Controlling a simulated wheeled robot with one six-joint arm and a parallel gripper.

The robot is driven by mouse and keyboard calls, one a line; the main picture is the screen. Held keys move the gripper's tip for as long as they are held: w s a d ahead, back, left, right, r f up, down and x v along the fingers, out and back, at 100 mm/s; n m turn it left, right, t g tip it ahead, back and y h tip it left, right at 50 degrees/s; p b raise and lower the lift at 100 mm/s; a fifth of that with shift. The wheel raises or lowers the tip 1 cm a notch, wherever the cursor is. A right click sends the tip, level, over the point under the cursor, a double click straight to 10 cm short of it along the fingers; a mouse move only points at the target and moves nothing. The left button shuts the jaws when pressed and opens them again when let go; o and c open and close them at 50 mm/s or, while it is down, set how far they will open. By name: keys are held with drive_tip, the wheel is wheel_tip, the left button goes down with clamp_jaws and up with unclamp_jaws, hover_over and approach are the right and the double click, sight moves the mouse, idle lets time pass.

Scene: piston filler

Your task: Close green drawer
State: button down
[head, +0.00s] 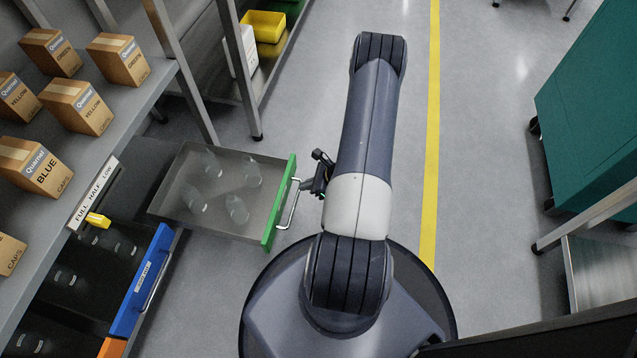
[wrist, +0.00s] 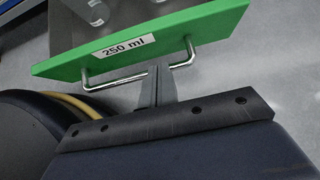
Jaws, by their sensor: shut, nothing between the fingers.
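The green drawer (head: 280,203) stands pulled out from under the shelf, with several clear bottles (head: 237,208) inside. Its green front also shows in the wrist view (wrist: 190,32), with a "250 ml" label and a metal bar handle (wrist: 120,78). My gripper (wrist: 158,72) is shut and empty, its fingertips at the handle near the middle of the bar. I cannot tell whether they touch it. In the head view my gripper (head: 305,186) is just right of the drawer front, partly hidden by my arm.
A blue-fronted drawer (head: 141,283) stands nearer, below the shelf (head: 130,108) with several cartons. A "FULL HALF LOW" strip (head: 94,193) has a yellow slider. A teal cabinet (head: 590,110) stands at right. The floor with a yellow line (head: 431,130) is clear.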

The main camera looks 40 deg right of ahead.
sight(286, 185)
drive_tip(key=shift+w+a, duration=0.6)
drive_tip(key=shift+w, duration=0.2)
drive_tip(key=shift+w+a, duration=0.6)
drive_tip(key=shift+w, duration=0.15)
